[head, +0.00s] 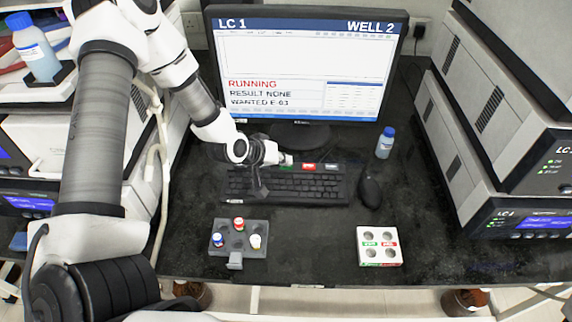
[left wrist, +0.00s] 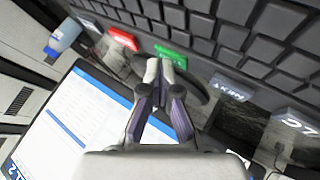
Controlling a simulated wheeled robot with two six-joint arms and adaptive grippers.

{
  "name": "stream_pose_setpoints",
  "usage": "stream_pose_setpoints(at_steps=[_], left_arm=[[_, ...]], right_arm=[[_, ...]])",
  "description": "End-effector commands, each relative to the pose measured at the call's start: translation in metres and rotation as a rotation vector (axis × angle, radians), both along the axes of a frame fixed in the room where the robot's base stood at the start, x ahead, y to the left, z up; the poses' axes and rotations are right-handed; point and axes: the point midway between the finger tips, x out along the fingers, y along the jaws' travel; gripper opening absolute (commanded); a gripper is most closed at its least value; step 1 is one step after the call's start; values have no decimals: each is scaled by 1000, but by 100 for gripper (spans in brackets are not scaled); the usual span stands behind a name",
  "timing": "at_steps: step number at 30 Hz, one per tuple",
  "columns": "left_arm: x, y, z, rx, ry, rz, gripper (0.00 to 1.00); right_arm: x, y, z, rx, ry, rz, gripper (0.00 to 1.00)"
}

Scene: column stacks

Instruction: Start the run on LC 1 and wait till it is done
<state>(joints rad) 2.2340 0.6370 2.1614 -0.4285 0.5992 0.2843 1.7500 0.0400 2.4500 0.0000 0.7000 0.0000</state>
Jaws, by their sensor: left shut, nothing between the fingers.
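The monitor (head: 305,60) shows "LC 1", "WELL 2", "RUNNING" in red, "RESULT NONE" and a "WANTED" line whose code is hard to read. My left gripper (head: 284,160) is over the back edge of the keyboard (head: 290,188). In the left wrist view its fingers (left wrist: 160,72) are shut and empty, beside the green key (left wrist: 172,55). I cannot tell whether they touch the key. A red key (left wrist: 122,38) and a "NEXT" key (left wrist: 230,90) lie on either side of it. My right gripper is out of view.
A dark vial rack (head: 222,247) with capped vials stands front left, a white holder (head: 379,262) with round wells front right. A mouse (head: 369,190) and a blue-capped bottle (head: 385,142) are right of the keyboard. Instrument stacks (head: 500,120) flank the desk.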

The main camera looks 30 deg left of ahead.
Motion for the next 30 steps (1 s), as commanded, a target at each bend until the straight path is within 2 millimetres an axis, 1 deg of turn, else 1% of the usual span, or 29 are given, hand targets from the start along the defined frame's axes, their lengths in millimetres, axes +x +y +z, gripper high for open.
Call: stream_pose_setpoints(at_steps=[4, 12, 23, 30], left_arm=[[0, 0, 2, 0, 1, -1, 0], [0, 0, 17, 0, 0, 0, 0], [0, 0, 19, 0, 0, 0, 0], [0, 0, 43, 0, 0, 0, 0]], right_arm=[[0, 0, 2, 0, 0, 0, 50], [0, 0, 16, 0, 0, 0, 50], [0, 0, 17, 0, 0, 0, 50], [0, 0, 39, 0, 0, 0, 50]])
